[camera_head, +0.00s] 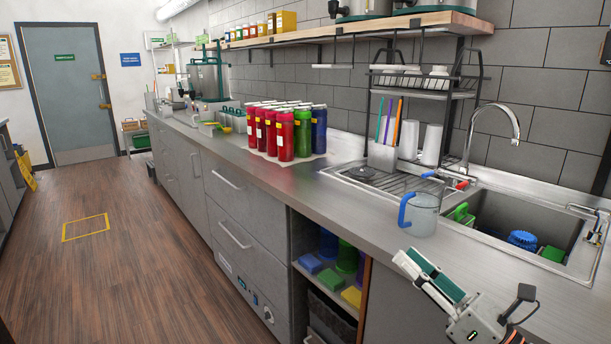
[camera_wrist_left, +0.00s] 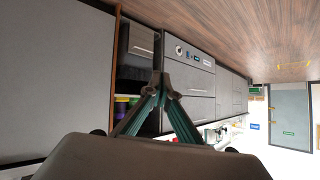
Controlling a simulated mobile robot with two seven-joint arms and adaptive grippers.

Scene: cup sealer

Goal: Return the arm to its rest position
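My right gripper (camera_head: 408,258) reaches in from the lower right of the head view. It hangs in front of the counter edge, below a clear pitcher with a blue handle (camera_head: 424,215), and looks empty. Its fingers show edge-on, so I cannot tell whether they are apart. My left gripper (camera_wrist_left: 161,80) shows only in the left wrist view. Its two green-padded fingers meet at the tips with nothing between them. It is in front of the grey cabinets, and the left arm does not show in the head view.
The steel counter (camera_head: 305,185) runs along the right, with red bottles (camera_head: 285,135) and a sink (camera_head: 520,215). An open shelf below holds sponges (camera_head: 330,279). A door (camera_head: 66,95) stands at the back.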

